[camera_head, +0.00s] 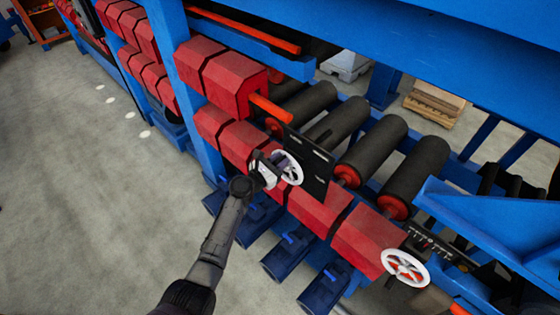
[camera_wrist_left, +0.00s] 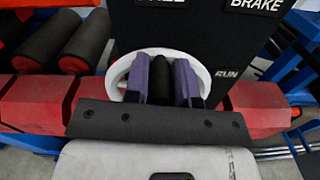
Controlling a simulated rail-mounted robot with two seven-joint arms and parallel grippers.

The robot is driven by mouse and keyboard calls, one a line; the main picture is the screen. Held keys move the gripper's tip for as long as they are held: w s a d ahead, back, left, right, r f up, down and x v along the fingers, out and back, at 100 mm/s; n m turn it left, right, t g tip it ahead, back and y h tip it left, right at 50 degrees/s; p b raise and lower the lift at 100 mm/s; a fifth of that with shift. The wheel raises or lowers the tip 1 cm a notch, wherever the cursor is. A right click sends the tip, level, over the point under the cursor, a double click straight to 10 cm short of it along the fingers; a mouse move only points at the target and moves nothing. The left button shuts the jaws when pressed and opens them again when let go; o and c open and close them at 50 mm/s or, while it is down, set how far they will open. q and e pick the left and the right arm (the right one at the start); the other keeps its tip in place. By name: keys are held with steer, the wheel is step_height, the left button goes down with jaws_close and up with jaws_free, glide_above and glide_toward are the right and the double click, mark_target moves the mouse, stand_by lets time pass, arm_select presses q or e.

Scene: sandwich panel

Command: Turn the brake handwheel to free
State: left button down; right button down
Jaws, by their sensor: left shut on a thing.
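The brake handwheel (camera_head: 293,170) is a white ring on a black panel (camera_head: 309,160) in front of the rollers. My left gripper (camera_head: 271,168) reaches it from the lower left in the head view. In the left wrist view, the two purple fingers (camera_wrist_left: 161,82) are shut on a dark middle part of the handwheel (camera_wrist_left: 122,70), inside the white rim. The fingers hide much of the wheel. The panel carries a "BRAKE" label (camera_wrist_left: 257,5) at the upper right, a cut-off label at the upper left, and "RUN" at the right. My right gripper does not show.
A second white handwheel (camera_head: 405,267) with red inside stands at the lower right. Red blocks (camera_head: 320,208) and dark rollers (camera_head: 372,150) line the blue machine. Blue motors (camera_head: 285,257) stick out below. The grey floor (camera_head: 90,200) on the left is clear.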

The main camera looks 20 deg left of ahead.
arm_select(q)
steer(key=shift+a+f, duration=0.1)
steer(key=shift+f, duration=0.05)
steer(key=c, duration=0.9)
jaws_free()
steer(key=shift+c, duration=0.2)
steer(key=shift+s+a, duration=0.15)
steer(key=shift+s, duration=0.15)
steer(key=v, duration=1.3)
steer(key=shift+p, duration=0.35)
